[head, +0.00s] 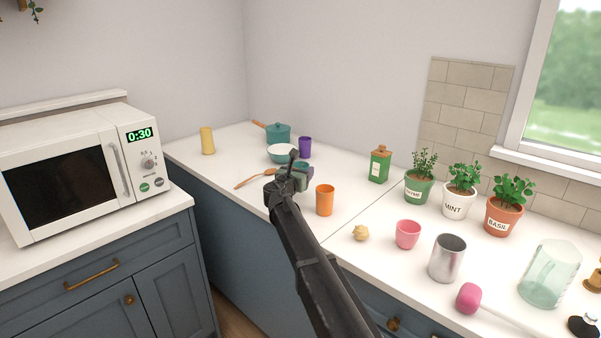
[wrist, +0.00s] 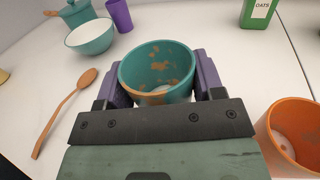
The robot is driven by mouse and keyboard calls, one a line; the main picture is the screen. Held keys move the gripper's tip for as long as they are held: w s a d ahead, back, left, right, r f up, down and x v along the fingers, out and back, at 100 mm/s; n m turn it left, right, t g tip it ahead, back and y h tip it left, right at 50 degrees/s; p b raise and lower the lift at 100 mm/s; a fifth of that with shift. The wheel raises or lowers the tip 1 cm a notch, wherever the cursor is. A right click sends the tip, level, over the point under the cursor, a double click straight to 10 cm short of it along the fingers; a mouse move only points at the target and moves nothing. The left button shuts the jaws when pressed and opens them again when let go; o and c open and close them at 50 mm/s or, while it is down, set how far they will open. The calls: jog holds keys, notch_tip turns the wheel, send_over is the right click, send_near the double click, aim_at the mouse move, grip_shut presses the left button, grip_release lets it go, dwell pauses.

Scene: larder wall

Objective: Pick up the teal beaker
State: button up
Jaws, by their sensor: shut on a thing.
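The teal beaker (wrist: 158,72) sits upright between the purple fingers of my gripper (wrist: 160,82) in the wrist view, one finger on each side. Orange-brown patches mark its inside. In the head view the beaker is mostly hidden behind my gripper (head: 299,178), with a bit of teal rim (head: 300,163) showing. My gripper is shut on the beaker. I cannot tell whether the beaker's base touches the counter.
An orange cup (head: 325,200) stands close on the right. A wooden spoon (head: 256,179) lies to the left. Behind are a teal-and-white bowl (head: 282,156), a purple cup (head: 305,147) and a lidded teal pot (head: 278,134). A green oats tin (head: 379,166) stands back right.

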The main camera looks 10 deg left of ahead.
notch_tip(320, 180, up, 16)
jog(key=p, duration=1.5)
